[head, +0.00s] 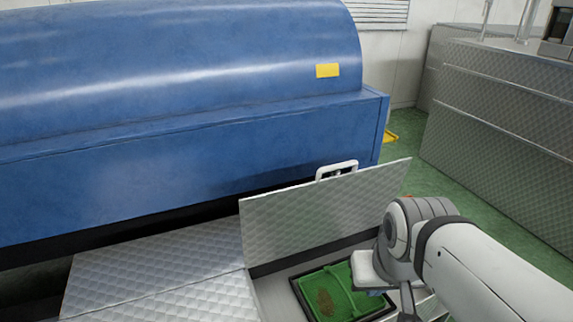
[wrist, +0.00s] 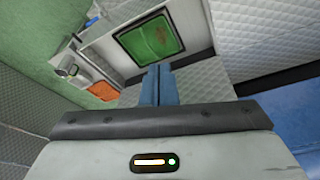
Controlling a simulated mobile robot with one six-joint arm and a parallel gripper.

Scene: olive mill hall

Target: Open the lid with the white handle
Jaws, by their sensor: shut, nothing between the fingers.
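The lid (head: 320,215) is a quilted metal plate standing raised, near upright, in front of the blue machine in the head view. Its white handle (head: 337,171) is at the top edge. Below it is an open recess with a green tray (head: 312,272) in a dark frame; the green tray also shows in the wrist view (wrist: 150,38). My gripper is at the right side of the recess in the head view, partly hidden by my arm. In the wrist view my gripper (wrist: 157,75) has its blue fingers together, with nothing between them, apart from the handle.
A large blue machine (head: 180,90) with a yellow label stands behind the lid. Quilted metal plates (head: 150,280) cover the floor to the left. A quilted metal cabinet (head: 500,130) stands at the right. Green floor (head: 440,190) lies open between them.

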